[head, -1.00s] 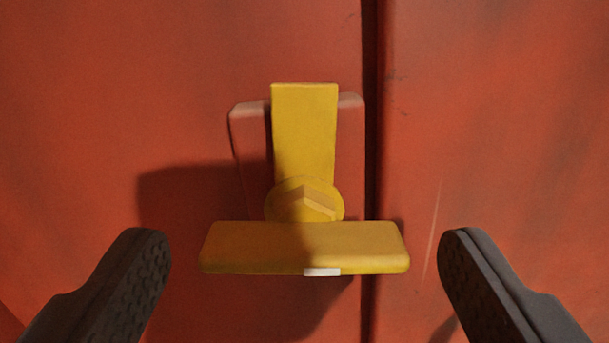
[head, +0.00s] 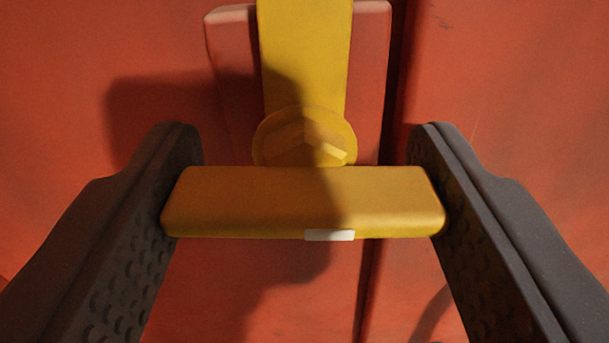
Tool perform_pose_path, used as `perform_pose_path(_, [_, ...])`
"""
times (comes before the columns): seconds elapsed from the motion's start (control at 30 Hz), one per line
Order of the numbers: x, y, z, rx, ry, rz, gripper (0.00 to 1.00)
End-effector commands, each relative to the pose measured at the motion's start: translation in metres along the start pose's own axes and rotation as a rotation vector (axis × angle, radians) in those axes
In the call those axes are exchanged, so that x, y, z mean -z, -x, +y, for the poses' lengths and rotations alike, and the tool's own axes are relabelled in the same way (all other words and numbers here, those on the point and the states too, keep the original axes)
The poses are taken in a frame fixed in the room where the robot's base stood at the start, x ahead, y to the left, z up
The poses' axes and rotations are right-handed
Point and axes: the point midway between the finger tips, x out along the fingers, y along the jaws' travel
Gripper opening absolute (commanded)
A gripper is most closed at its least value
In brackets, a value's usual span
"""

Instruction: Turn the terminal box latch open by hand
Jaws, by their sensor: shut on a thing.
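The yellow latch is in the middle of the head view. Its crossbar handle (head: 260,203) lies level, with a small white mark (head: 330,235) on its lower edge. Above it are a round hub (head: 285,137) and an upright yellow arm (head: 303,55). My gripper (head: 305,190) is shut on the two ends of the handle, one dark finger on the left and one on the right. A red backing plate (head: 374,70) sits behind the latch. The top of the yellow arm is cut off by the frame.
The red box front (head: 60,60) fills the background. A dark vertical seam (head: 398,60) runs just right of the latch. My gripper's shadow falls on the left panel and across the latch. No loose objects show around the handle.

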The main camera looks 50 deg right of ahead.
Motion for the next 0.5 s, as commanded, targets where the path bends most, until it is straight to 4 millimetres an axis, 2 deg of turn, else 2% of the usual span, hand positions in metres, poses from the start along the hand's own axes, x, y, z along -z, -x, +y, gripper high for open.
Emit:
perform_pose_path(0.17, [0.0007,0.0005,-0.0005,0.001,0.076,0.002,0.34])
perform_pose_path(0.43, [0.0005,0.0004,-0.0007,0.001,0.082,0.001,0.34])
perform_pose_path(0.47, [0.0005,0.0004,-0.0007,0.001,0.082,0.001,0.65])
perform_pose_path(0.5, [0.0004,0.0003,-0.0007,0.001,0.082,0.001,0.76])
